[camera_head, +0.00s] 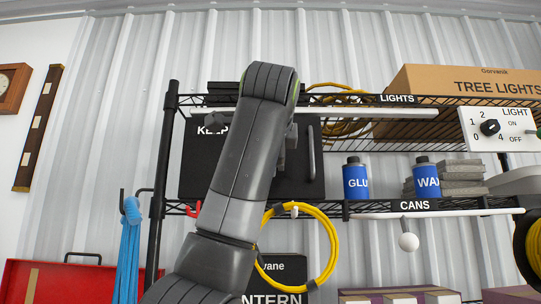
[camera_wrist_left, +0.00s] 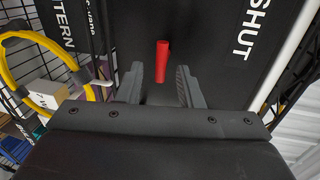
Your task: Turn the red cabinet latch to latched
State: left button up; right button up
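The red latch (camera_wrist_left: 161,62) is a short bar on the black cabinet door (camera_wrist_left: 205,40). It runs up and down in the left wrist view, roughly along the white SHUT lettering. My left gripper (camera_wrist_left: 160,75) is open, with one finger on each side of the latch and visible gaps on both sides. I cannot tell how deep the fingertips reach along it. In the head view the cabinet (camera_head: 203,165) stands on the shelf, and my left arm covers the latch and part of the KEEP lettering. My right gripper is not in view.
A dark door handle (camera_head: 312,152) is right of my arm. A yellow cable loop (camera_head: 333,255) hangs below the shelf, close to the arm. A blue glue can (camera_head: 356,180), a wax can (camera_head: 426,178) and a switch panel (camera_head: 503,128) are to the right. A blue rope (camera_head: 130,250) hangs left.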

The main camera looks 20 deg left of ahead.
pick_arm(q)
jog(key=b+v, duration=0.5)
jog(key=v, duration=1.2)
jog(key=shift+s, duration=0.2)
jog(key=shift+d+r, duration=0.1)
